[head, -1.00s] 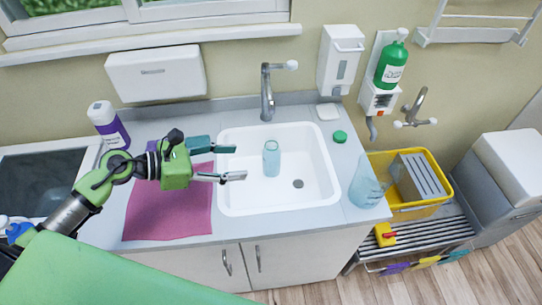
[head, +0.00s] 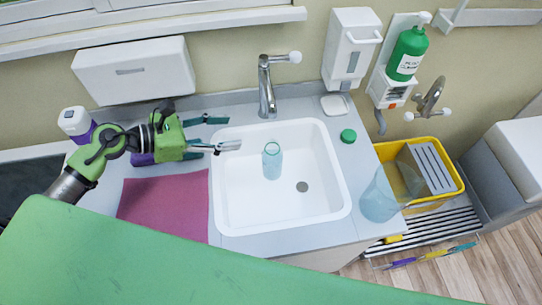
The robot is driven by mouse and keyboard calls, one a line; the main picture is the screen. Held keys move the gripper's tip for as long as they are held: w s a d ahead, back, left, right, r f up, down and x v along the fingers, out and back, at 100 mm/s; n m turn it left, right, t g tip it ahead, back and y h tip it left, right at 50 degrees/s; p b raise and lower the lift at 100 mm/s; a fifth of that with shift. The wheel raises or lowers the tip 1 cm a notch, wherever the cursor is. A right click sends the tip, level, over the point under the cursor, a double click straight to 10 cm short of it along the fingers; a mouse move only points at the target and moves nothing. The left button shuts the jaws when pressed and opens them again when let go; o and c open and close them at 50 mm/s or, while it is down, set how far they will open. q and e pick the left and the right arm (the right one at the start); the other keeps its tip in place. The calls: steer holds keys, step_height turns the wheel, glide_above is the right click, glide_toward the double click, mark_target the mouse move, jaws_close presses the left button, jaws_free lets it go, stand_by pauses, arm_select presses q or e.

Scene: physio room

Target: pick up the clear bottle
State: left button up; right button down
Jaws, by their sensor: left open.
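The clear bottle (head: 272,162) is a pale blue, see-through bottle standing upright in the white sink (head: 330,212), a little above the basin's middle in the picture. My left gripper (head: 226,133) comes in from the left in the head view. It is open and empty, with its fingertips over the sink's left rim, pointing right. It is apart from the bottle, to its left and slightly higher in the picture. Nothing covers the bottle. My right gripper is not in view.
A chrome faucet (head: 266,88) stands behind the bottle. A clear jug (head: 380,198) is on the counter right of the sink. A green round lid (head: 348,136) lies near the back right. A pink cloth (head: 165,205) lies left. A white-capped bottle (head: 75,122) stands behind my arm.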

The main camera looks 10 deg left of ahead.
arm_select(q)
step_height(320, 180, down, 3)
steer(key=b, duration=0.9)
glide_toward(266, 149)
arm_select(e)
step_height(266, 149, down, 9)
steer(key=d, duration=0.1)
arm_select(q)
steer(key=p+x, duration=0.2)
steer(key=x, duration=0.4)
steer(key=shift+d+r+p, duration=0.1)
steer(key=shift+d+p, duration=0.05)
steer(key=shift+p, duration=0.15)
steer(key=shift+w+d, duration=0.1)
steer(key=shift+d, duration=0.1)
steer(key=shift+w+d+f+p, duration=0.25)
steer(key=shift+w+d+p, duration=0.15)
steer(key=shift+d+p, duration=0.1)
steer(key=p+x, duration=0.1)
steer(key=x, duration=0.2)
steer(key=shift+w+f, duration=0.1)
steer(key=shift+w, duration=0.1)
steer(key=shift+w+d+f, duration=0.15)
steer(key=shift+d+f, duration=0.1)
steer(key=shift+d, duration=0.05)
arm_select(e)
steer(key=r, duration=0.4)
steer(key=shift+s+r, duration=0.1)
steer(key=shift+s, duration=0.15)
